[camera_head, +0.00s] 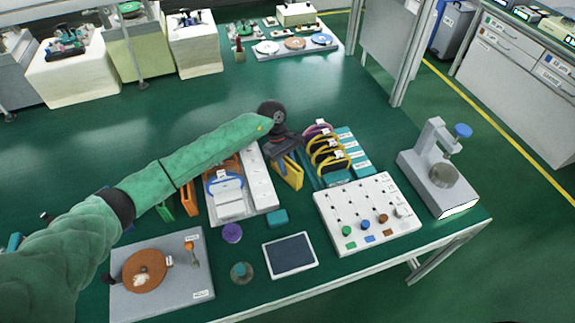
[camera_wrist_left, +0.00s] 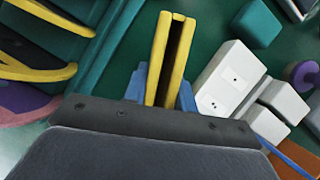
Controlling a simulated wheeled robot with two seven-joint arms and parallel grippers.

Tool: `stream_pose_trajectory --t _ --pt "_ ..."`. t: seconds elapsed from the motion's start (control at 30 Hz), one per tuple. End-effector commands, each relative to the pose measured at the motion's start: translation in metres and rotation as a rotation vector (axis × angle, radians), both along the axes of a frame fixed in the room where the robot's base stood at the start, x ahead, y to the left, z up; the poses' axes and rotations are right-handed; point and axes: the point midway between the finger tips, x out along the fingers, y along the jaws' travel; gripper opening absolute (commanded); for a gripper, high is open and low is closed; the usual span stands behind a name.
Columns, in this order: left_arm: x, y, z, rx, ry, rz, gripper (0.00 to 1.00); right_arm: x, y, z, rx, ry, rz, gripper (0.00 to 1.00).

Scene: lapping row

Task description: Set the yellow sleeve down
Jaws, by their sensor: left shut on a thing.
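The yellow sleeve (camera_head: 291,174) is a narrow, folded yellow piece. It stands on edge beside the white strip block, at the middle of the bench. In the left wrist view the yellow sleeve (camera_wrist_left: 166,55) points away from me, with a dark slot along it. My left gripper (camera_head: 284,158) is shut on it, and its blue fingers (camera_wrist_left: 163,92) grip both sides. I cannot tell whether the sleeve's lower edge touches the green bench top. My right gripper is not in view.
A rack of yellow-edged and purple sleeves (camera_head: 323,148) stands just right. The white strip block (camera_head: 257,180) is close left. A white knob panel (camera_head: 368,213), teal block (camera_head: 278,218), tablet (camera_head: 290,254) and turntable unit (camera_head: 190,290) lie nearer. The bench beyond the gripper is largely clear.

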Motion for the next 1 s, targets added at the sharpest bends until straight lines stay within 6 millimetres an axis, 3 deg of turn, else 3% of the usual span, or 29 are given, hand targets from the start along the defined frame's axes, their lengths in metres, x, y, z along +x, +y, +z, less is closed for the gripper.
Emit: stream_pose_trajectory --t 0.3,0.33,0.4,0.43,1.0 --pt "0.0002 0.0000 -0.0023 0.000 0.000 0.000 0.04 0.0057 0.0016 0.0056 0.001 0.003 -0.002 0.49" --pt "0.0002 0.0000 -0.0018 0.000 0.000 0.000 0.33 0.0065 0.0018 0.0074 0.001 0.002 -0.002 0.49" --pt "0.0001 0.0001 -0.0018 0.000 0.000 0.000 0.47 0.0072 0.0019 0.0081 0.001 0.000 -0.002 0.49" --pt "0.0001 0.0001 -0.0018 0.000 0.000 0.000 0.49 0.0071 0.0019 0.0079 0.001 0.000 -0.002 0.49" --pt "-0.0001 0.0000 0.0019 0.000 0.000 0.000 0.49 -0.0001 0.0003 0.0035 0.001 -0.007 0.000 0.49"
